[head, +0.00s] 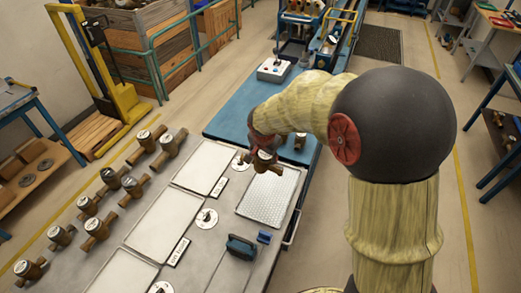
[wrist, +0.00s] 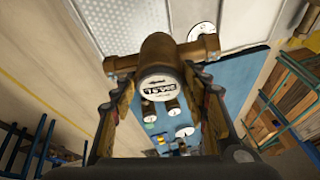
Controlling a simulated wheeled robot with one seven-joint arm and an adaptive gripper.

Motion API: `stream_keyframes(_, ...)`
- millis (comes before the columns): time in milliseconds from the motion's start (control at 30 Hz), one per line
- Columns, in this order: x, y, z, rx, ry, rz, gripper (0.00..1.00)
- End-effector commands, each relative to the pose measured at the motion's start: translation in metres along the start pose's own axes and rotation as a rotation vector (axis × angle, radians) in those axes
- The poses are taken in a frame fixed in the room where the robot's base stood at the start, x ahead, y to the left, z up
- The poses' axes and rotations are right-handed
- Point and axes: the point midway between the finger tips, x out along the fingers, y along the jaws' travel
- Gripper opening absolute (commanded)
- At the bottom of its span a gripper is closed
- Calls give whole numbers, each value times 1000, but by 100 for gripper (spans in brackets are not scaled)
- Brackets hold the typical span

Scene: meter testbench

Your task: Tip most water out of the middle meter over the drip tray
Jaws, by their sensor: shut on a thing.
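My gripper (head: 262,143) is shut on a brass water meter (head: 263,163) with a round white dial.
Several other brass meters (head: 97,228) stand on the left of the grey bench. Pale flat panels (head: 165,220) lie mid-bench. A dark blue device (head: 241,247) sits in front of the tray. A blue table (head: 235,110) with more meters (head: 300,141) adjoins behind.

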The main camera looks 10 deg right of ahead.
Motion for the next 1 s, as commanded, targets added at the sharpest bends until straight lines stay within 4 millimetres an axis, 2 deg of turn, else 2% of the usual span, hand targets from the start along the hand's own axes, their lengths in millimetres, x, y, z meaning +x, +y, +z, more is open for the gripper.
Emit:
stream_keyframes(33,-6,1,-4,12,0,-23,0)
stream_keyframes(1000,-2,11,-10,54,-18,-132,0)
